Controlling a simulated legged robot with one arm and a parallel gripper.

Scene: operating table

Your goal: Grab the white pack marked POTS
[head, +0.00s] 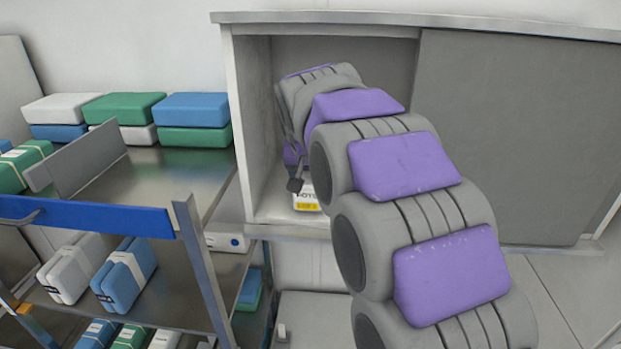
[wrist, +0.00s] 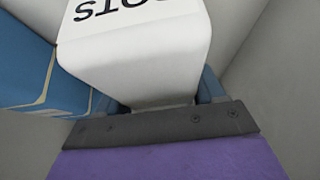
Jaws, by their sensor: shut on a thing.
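The white pack (wrist: 140,55) fills the upper middle of the wrist view, with black letters on its top, partly cut off, ending in OTS. My gripper (wrist: 160,100) is shut on this pack; a bluish finger shows at each side of it. In the head view the white pack (head: 306,196) shows only in part at the floor of the open cabinet, with black lettering and a yellow label. My arm reaches into the cabinet and hides the rest of the pack and most of the gripper.
A blue pack (wrist: 28,65) lies close on the left in the wrist view. The cabinet's left wall (head: 248,120) and grey sliding door (head: 520,130) flank my arm. A metal trolley (head: 180,180) with green, blue and white packs stands to the left.

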